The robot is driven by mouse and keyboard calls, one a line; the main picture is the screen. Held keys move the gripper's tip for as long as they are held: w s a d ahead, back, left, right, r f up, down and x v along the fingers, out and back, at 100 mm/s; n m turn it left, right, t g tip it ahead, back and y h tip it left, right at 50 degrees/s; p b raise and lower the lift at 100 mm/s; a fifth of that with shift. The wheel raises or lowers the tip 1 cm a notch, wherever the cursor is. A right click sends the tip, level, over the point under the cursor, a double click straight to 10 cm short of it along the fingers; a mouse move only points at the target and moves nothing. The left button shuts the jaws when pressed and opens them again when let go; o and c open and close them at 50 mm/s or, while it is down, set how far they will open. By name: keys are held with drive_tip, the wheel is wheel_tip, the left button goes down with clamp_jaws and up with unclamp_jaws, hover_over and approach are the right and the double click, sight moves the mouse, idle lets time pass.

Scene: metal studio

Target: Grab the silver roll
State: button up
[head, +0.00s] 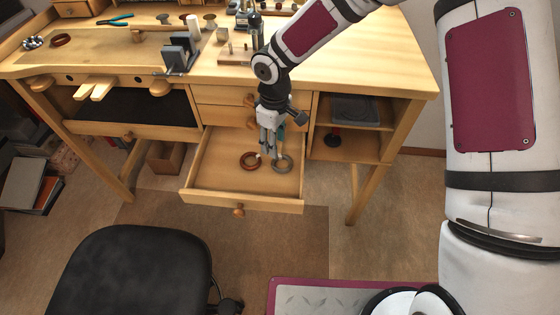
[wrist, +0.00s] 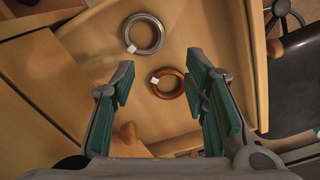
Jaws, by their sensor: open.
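A silver roll (head: 283,164), a ring-shaped coil with a small white tag, lies flat in the open drawer (head: 205,189). In the wrist view the silver roll (wrist: 146,34) is at the upper middle, beyond my fingertips. A copper-coloured roll (head: 249,160) lies beside it in the drawer; in the wrist view this copper roll (wrist: 168,83) is between the tips of my fingers and nearer. My gripper (head: 270,150) points down over the drawer and is open and empty. In the wrist view my gripper (wrist: 162,78) shows two teal-padded fingers spread apart. Its height above the rolls is hard to tell.
The drawer's front wall and knob (head: 238,210) stick out from the wooden workbench (head: 350,62). Closed drawers sit above it and open shelves (head: 346,147) to its right. A black stool (head: 133,270) stands in front at the left. Tools lie on the bench top.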

hover_over(278, 168)
drive_tip(key=f, duration=0.5)
drive_tip(key=shift+w+a+f, duration=0.15)
drive_tip(key=shift+a+f, duration=0.05)
drive_tip(key=shift+a, duration=0.15)
drive_tip(key=f, duration=0.4)
drive_tip(key=shift+d+f, duration=0.25)
drive_tip(key=shift+d, duration=0.15)
drive_tip(key=shift+f, duration=0.55)
clamp_jaws()
